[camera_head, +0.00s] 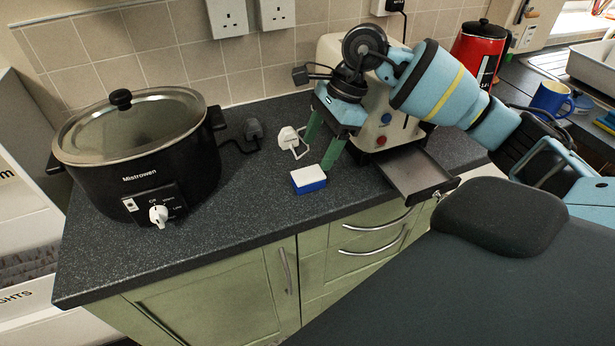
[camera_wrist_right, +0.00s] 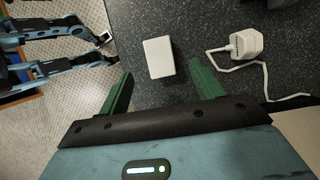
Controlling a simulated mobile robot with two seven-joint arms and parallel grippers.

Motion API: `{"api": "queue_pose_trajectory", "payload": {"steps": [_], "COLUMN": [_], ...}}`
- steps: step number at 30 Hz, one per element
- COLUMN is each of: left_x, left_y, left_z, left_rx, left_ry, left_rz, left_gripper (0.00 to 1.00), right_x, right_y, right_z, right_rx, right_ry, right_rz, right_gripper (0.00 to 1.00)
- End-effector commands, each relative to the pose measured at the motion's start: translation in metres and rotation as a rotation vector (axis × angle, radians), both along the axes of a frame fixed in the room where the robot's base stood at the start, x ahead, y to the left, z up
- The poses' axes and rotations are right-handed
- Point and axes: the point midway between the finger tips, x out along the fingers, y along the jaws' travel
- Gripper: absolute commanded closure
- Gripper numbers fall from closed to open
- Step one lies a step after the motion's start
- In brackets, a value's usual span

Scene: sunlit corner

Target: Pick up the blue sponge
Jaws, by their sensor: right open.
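The blue sponge (camera_head: 308,184) lies flat on the dark speckled worktop, blue below with a white top layer. In the wrist view only its white top (camera_wrist_right: 158,58) shows. My right gripper (camera_head: 317,156) is open, its two green fingers pointing down just above and beside the sponge, to its right in the head view. In the wrist view the sponge lies in the gap between the fingers (camera_wrist_right: 161,72), slightly beyond their tips. Nothing is held. My left gripper is not in the head view.
A white plug with a cable (camera_head: 290,137) lies just behind the sponge. A black slow cooker (camera_head: 140,140) stands at left. A cream appliance (camera_head: 385,130) with a dark tray (camera_head: 418,172) stands behind my right gripper. Worktop in front of the sponge is clear to the edge.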

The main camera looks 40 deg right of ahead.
Motion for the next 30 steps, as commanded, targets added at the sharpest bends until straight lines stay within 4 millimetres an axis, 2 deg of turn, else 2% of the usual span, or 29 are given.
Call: {"api": "queue_pose_trajectory", "payload": {"steps": [3,8,14,19,28,30], "left_x": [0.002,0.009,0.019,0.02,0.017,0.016], "left_y": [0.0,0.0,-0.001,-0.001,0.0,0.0], "left_z": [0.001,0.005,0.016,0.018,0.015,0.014], "left_rx": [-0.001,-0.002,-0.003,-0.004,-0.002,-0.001], "left_ry": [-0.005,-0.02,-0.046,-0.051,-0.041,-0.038], "left_rz": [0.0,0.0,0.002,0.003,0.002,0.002], "left_gripper": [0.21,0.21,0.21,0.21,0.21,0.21], "right_x": [0.0,0.0,-0.001,0.001,0.001,0.001], "right_y": [0.004,0.005,0.011,0.018,0.019,0.019], "right_z": [-0.009,-0.012,-0.036,-0.055,-0.059,-0.059], "right_rx": [0.001,0.0,0.001,0.002,0.001,0.001], "right_ry": [-0.001,0.001,0.001,0.0,-0.001,-0.001], "right_rz": [0.001,0.0,-0.001,0.0,0.0,0.0], "right_gripper": [0.35,0.35,0.35,0.35,0.35,0.44]}}
